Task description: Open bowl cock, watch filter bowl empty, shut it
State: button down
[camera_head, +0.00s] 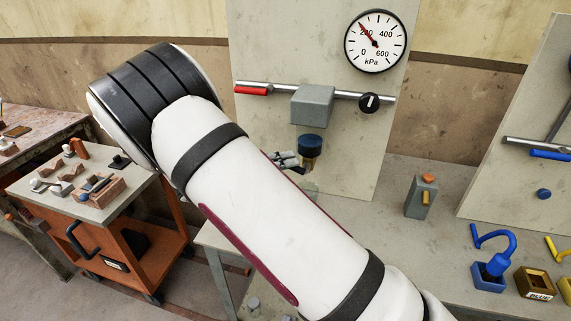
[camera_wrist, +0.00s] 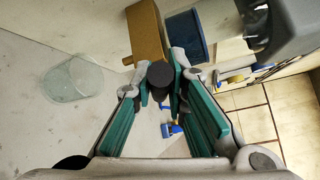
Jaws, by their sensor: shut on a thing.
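The filter bowl (camera_head: 311,143) hangs under a grey block on the upright panel, dark blue above with a brown lower part. In the wrist view the blue part (camera_wrist: 187,36) and brown part (camera_wrist: 146,32) are close beyond my fingers. My gripper (camera_wrist: 160,78) has its green-padded fingers closed on a dark round knob, the bowl cock (camera_wrist: 159,72), beside the brown part. In the head view my gripper (camera_head: 287,159) is mostly hidden by my arm. A clear glass jar (camera_wrist: 74,80) shows to the left in the wrist view. I see no flow from the cock.
A gauge (camera_head: 375,41) reads near 200 kPa. The pipe has a red lever (camera_head: 253,89) and a black knob (camera_head: 369,102). A grey block with an orange top (camera_head: 422,194) and a blue padlock-like item (camera_head: 494,256) stand on the bench. An orange cart (camera_head: 150,245) is left.

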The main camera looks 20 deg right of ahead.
jog(key=shift+s+d+r+m+y+p, duration=0.15)
jog(key=shift+r+m+y+p, duration=0.25)
jog(key=shift+m+y+p, duration=0.3)
jog(key=c, duration=1.6)
grip_release()
jog(key=shift+o, duration=0.2)
jog(key=v, duration=1.2)
jog(key=shift+r, duration=0.1)
